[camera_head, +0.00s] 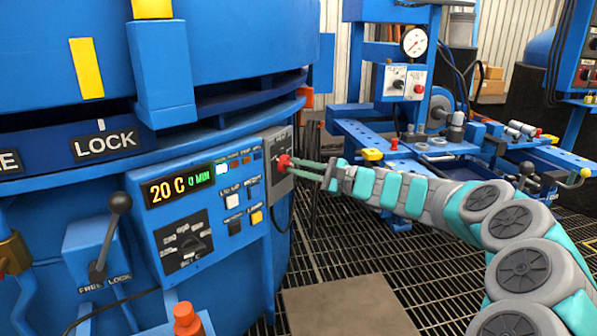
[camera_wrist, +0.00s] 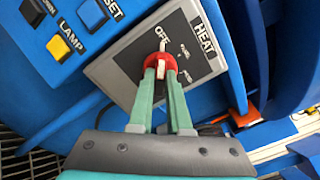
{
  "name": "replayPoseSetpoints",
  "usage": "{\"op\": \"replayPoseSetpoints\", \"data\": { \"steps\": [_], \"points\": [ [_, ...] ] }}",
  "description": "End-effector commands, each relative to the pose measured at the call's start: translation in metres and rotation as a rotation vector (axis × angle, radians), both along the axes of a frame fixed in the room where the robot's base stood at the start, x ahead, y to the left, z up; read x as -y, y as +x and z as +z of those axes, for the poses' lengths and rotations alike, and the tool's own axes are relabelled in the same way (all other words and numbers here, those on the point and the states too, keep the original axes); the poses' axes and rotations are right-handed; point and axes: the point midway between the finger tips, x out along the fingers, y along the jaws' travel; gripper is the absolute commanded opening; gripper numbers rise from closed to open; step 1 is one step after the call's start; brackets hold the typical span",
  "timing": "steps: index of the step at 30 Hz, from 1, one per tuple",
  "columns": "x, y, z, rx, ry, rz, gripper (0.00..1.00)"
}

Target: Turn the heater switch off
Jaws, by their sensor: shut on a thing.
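The heater switch is a red knob (camera_head: 284,161) on a grey plate (camera_head: 276,141) at the right end of the blue control panel. In the wrist view the red knob (camera_wrist: 161,58) has a white bar across it, whose upper end points near the word OFF. The plate (camera_wrist: 120,72) also carries the label HEAT and smaller markings that I cannot read clearly. My gripper (camera_head: 292,165) reaches in from the right. Its two green fingers (camera_wrist: 160,72) are shut on the knob, one on each side, and hide part of its lower edge.
The control panel has a display (camera_head: 180,186) reading 20 C and 0 MIN, several buttons and a dial (camera_head: 184,240). A yellow LAMP button (camera_wrist: 58,47) is left of the switch plate. A lever (camera_head: 108,235) marked FREE LOCK stands at left. Grated floor lies below my arm.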

Motion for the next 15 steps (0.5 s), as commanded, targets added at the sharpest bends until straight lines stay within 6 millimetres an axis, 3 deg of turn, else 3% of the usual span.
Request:
{"op": "replayPoseSetpoints", "data": {
  "steps": [11, 12, 15],
  "points": [
    [-0.0003, -0.0003, -0.0005, 0.004, -0.004, 0.001, 0.0],
    [-0.0003, -0.0003, -0.0005, 0.004, -0.004, 0.001, 0.21],
    [-0.0004, -0.0002, -0.0005, 0.003, -0.003, 0.001, 0.32]
  ]
}}
